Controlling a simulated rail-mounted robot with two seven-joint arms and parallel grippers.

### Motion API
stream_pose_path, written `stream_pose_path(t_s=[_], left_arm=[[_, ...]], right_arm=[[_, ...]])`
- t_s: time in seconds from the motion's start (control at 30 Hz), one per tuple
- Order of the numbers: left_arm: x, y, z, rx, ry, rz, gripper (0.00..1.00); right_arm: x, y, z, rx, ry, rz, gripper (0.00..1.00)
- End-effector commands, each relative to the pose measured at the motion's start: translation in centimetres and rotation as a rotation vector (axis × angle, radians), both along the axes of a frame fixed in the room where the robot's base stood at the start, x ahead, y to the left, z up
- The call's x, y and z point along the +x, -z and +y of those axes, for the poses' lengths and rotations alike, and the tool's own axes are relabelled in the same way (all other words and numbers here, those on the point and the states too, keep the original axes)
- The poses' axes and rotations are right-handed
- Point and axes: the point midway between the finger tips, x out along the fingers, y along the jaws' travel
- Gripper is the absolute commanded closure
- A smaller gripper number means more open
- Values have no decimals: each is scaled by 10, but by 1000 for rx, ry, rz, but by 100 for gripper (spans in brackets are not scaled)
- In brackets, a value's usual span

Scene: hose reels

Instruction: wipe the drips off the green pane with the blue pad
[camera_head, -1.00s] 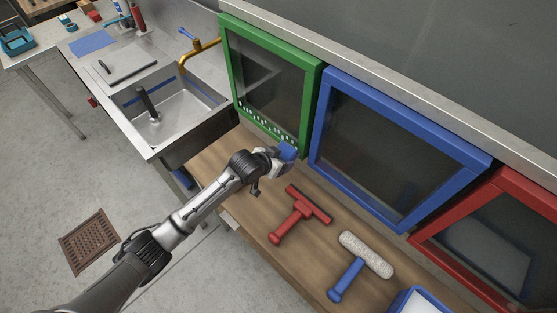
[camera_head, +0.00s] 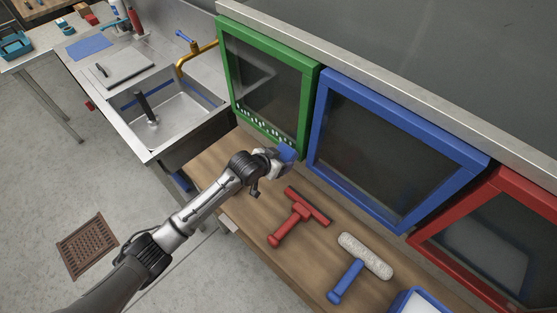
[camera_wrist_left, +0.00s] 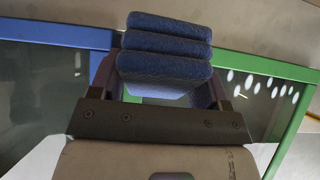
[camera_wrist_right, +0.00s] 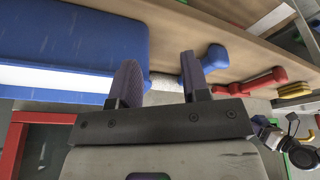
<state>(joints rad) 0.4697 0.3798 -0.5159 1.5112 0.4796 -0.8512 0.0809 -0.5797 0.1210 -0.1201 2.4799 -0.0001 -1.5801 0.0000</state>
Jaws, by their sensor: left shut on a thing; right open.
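The green pane (camera_head: 265,80) is dark glass in a green frame, tilted against the wall. White drips (camera_head: 262,125) lie in a row along its lower edge; they also show in the left wrist view (camera_wrist_left: 262,86). My left gripper (camera_head: 278,157) is shut on the blue pad (camera_head: 288,152), near the lower right corner of the green frame. The pad's ribbed face fills the upper middle of the left wrist view (camera_wrist_left: 165,45). I cannot tell whether it touches the frame. My right gripper (camera_wrist_right: 159,78) is open and empty; it shows only in its own wrist view.
A blue-framed pane (camera_head: 395,150) and a red-framed pane (camera_head: 490,245) stand to the right. A red squeegee (camera_head: 298,218), a blue-handled roller (camera_head: 350,275) and a blue tray (camera_head: 400,300) lie on the wooden bench (camera_head: 250,215). A sink (camera_head: 170,110) is at left.

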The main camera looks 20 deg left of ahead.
Motion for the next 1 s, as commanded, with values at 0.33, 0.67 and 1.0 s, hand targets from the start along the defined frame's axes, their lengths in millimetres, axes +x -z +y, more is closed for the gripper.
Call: stream_pose_path(t_s=[0.33, 0.67, 1.0], left_arm=[[1, -1, 0, 0, 0, -1, 53], [1, 0, -1, 0, 0, -1, 53], [1, 0, -1, 0, 0, 0, 53]], right_arm=[[0, -4, 2, 5, 4, 0, 57], [0, -7, 1, 4, 3, 0, 57], [0, -7, -1, -5, -4, 0, 57]])
